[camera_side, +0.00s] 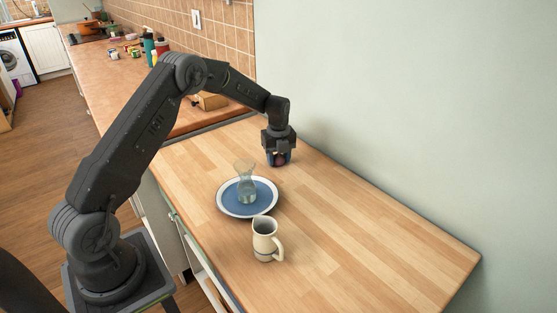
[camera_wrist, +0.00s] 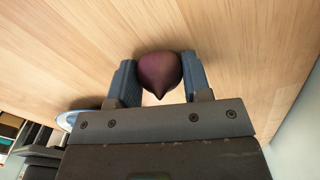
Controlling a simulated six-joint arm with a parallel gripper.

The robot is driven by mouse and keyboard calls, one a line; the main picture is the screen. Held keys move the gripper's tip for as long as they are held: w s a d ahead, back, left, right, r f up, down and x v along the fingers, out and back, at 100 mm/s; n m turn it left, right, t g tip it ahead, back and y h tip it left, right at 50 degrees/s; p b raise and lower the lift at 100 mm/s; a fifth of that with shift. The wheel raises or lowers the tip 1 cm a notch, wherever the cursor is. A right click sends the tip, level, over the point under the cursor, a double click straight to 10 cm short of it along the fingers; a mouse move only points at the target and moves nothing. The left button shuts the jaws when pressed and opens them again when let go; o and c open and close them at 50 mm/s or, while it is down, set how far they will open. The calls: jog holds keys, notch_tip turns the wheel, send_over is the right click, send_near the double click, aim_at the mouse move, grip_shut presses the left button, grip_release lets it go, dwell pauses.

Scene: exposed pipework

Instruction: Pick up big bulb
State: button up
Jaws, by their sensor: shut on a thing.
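The big bulb (camera_wrist: 160,72) is a dark reddish-purple, rounded thing with a pointed tip, like an onion. In the wrist view it sits between the two blue-grey fingers of my gripper (camera_wrist: 155,82), which are shut on it from both sides. In the side view my gripper (camera_side: 278,158) points down near the back of the wooden worktop, and a bit of the bulb (camera_side: 280,160) shows between the fingers. The bulb is low, at or close to the worktop; I cannot tell whether it touches.
A blue plate with a white rim (camera_side: 231,205) lies front-left of my gripper, with a clear glass vase (camera_side: 246,183) on it. A cream jug (camera_side: 266,240) stands nearer the front. The worktop's right side (camera_side: 380,240) is clear. A wall stands behind.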

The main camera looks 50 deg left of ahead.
jog(key=shift+r, duration=0.1)
jog(key=shift+c, duration=0.4)
notch_tip(320, 180, up, 4)
jog(key=shift+f, duration=0.1)
jog(key=s+a+r, duration=0.7)
jog(key=s+a, duration=0.1)
jog(key=s+d+r, duration=0.5)
jog(key=d+r, duration=0.2)
jog(key=d, duration=0.1)
jog(key=s+d+f, duration=0.1)
jog(key=s+d, duration=0.3)
jog(key=d, duration=0.4)
jog(key=shift+f, duration=0.35)
jog(key=shift+w+f, duration=0.1)
jog(key=shift+f, duration=1.05)
jog(key=shift+f, duration=1.05)
dwell(0.3)
